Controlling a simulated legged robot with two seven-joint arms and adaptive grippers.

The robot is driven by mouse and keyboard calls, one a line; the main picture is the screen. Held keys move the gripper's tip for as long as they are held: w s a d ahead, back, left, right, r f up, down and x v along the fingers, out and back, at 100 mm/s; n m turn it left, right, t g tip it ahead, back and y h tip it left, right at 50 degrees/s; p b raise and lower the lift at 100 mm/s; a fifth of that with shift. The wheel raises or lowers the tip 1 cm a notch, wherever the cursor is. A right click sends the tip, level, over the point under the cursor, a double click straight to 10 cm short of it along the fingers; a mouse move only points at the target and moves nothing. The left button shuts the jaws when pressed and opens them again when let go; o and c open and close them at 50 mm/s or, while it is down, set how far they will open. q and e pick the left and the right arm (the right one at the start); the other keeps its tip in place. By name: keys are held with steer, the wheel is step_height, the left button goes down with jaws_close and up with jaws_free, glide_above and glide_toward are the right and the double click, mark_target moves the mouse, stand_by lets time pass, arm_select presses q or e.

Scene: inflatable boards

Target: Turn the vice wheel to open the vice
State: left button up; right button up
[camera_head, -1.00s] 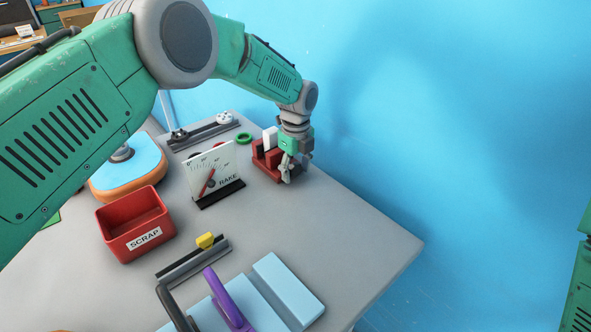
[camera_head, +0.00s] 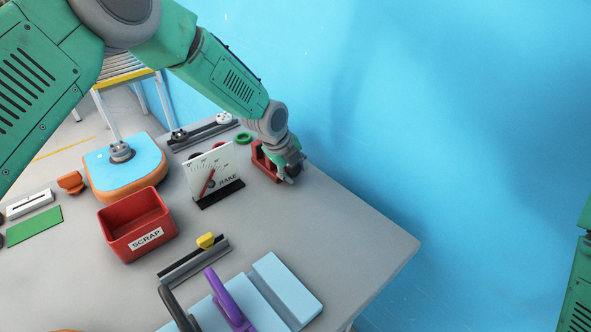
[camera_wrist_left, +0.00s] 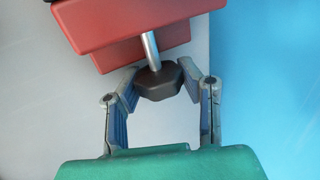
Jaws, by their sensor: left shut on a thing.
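The red vice (camera_head: 262,161) stands at the far right part of the bench, partly hidden behind my left wrist. In the left wrist view the red vice body (camera_wrist_left: 135,30) is at the top, and a metal screw runs from it to the dark vice wheel (camera_wrist_left: 160,84). My left gripper (camera_head: 291,174) is at the wheel's end of the vice. In the left wrist view its two fingers (camera_wrist_left: 158,72) are shut on the wheel, one on each side. The gap between the jaws is hidden. My right gripper is out of view; only part of that arm shows at the right edge.
A gauge panel (camera_head: 210,170) stands left of the vice, with a green ring (camera_head: 244,138) behind it. A red SCRAP bin (camera_head: 137,224) and blue boards (camera_head: 286,288) are nearer. The bench (camera_head: 340,235) is clear at front right; a blue wall lies beyond.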

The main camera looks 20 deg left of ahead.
arm_select(q)
steer(key=shift+w+a+r+t+h+b, duration=0.1)
steer(key=shift+t+h+b, duration=0.2)
steer(key=shift+t, duration=0.25)
steer(key=shift+w+a+r+t+h+b, duration=0.1)
steer(key=shift+t+h+b, duration=0.1)
steer(key=shift+t+h, duration=0.3)
steer(key=o, duration=1.2)
steer(key=shift+s+f, duration=0.1)
